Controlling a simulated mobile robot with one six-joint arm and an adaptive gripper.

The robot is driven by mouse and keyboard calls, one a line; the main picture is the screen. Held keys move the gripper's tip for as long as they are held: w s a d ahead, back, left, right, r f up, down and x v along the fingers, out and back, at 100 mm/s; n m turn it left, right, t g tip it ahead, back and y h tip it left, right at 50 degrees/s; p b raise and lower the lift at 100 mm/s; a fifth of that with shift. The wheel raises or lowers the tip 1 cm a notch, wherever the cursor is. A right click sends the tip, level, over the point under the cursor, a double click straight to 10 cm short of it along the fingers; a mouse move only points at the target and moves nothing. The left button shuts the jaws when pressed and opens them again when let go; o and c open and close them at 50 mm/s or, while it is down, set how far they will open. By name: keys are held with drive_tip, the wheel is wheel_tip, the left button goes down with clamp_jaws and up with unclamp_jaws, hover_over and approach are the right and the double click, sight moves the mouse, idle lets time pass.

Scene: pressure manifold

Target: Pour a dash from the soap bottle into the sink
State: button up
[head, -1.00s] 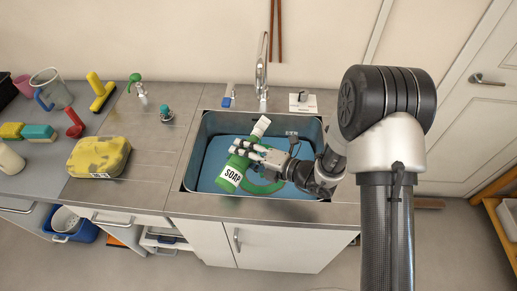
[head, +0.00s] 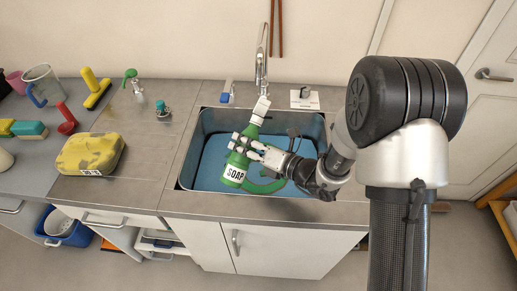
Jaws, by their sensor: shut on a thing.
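The soap bottle (head: 236,172) is green with a white "SOAP" label and a white cap at its upper end. My gripper (head: 244,146) is shut around the middle of the bottle and holds it over the sink (head: 205,150). The bottle leans a little, its capped end up and to the right, towards the faucet. The sink is a metal basin with a blue inside. A green ring-like shape (head: 265,187) shows in the basin behind the bottle. I cannot tell whether the cap is open, and no liquid stream shows.
The faucet (head: 261,65) rises behind the sink. A yellow container (head: 90,152), a green-topped spray bottle (head: 133,80) and a small teal-capped bottle (head: 162,109) stand on the counter to the left. The counter between them and the sink is clear.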

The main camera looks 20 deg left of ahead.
sight(244, 133)
wheel_tip(244, 133, down, 3)
drive_tip(key=b, duration=0.3)
drive_tip(key=shift+w+n, duration=0.15)
drive_tip(key=shift+n, duration=0.15)
drive_tip(key=n, duration=0.1)
drive_tip(key=n+t, duration=0.1)
drive_tip(key=n, duration=0.3)
drive_tip(key=shift+f+t+y+p, duration=0.25)
drive_tip(key=shift+t+y+p, duration=0.05)
drive_tip(key=shift+t+y, duration=0.1)
drive_tip(key=r+n, duration=0.2)
drive_tip(key=n, duration=0.1)
drive_tip(key=shift+s+r+n+t+y, duration=0.3)
drive_tip(key=shift+s+r+y, duration=0.05)
drive_tip(key=shift+r+y, duration=0.05)
drive_tip(key=shift+r+p, duration=2.2)
drive_tip(key=shift+r, duration=0.85)
